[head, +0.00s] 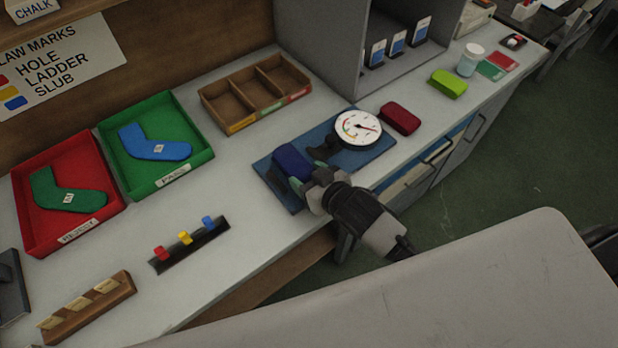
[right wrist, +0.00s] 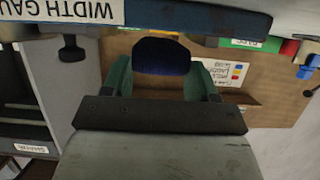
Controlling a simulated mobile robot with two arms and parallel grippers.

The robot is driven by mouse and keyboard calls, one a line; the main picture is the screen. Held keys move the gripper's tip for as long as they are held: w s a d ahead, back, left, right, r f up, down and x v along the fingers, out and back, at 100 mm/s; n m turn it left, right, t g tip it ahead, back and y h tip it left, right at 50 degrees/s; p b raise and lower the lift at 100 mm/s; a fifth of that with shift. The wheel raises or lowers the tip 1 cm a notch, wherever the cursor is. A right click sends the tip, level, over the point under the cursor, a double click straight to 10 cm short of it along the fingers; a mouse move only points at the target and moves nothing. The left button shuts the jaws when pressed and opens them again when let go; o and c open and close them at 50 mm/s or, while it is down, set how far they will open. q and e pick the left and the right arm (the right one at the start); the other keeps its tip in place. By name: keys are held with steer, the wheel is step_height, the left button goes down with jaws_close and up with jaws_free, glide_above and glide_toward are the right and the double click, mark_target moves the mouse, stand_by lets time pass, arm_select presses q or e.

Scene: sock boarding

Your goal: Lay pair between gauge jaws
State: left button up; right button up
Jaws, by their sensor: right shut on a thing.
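A dark navy rolled pair (head: 292,162) is at the left end of the width gauge's blue base (head: 372,156). The round white dial (head: 357,128) stands on that base, with a dark jaw (head: 323,152) between dial and pair. My right gripper (head: 306,184) is shut on the pair; the right wrist view shows the pair (right wrist: 161,57) between its green fingers (right wrist: 160,78). I cannot tell whether the pair touches the base or hangs just above it. The near jaw is hidden by my gripper. My left gripper is not in view.
A dark red pair (head: 400,118) and a lime pair (head: 449,83) lie right of the gauge. A divided wooden tray (head: 232,108) is behind it. Green (head: 198,166) and red (head: 110,215) trays, each with a flat sock, stand left. The bench front is clear between gauge and marker rack (head: 190,247).

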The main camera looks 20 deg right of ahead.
steer(key=shift+f, duration=0.65)
steer(key=o, duration=1)
steer(key=shift+f, duration=0.1)
steer(key=v, duration=1.2)
